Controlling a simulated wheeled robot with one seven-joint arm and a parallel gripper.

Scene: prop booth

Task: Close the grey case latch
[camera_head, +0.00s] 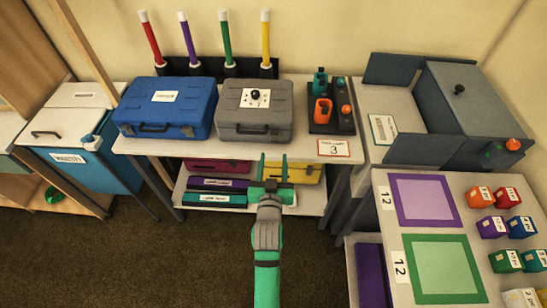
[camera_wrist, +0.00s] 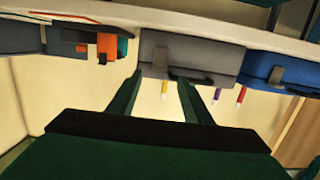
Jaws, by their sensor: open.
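The grey case (camera_head: 280,93) stands lid down on the white table, with a label and a dark knob on top. Its front also shows upside down in the wrist view (camera_wrist: 212,60). There a small grey latch (camera_wrist: 161,58) sits beside the dark handle; I cannot tell whether it is fastened. My green gripper (camera_head: 273,161) is open and empty, in front of and below the case's front edge. In the wrist view its two fingers (camera_wrist: 160,88) point toward the latch area, with no visible contact.
A blue case (camera_head: 165,107) stands left of the grey one. A dark holder with orange and teal items (camera_head: 332,111) stands to the right. A lower shelf (camera_head: 300,203) holds flat cases. A side table (camera_head: 383,222) with coloured blocks is at right.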

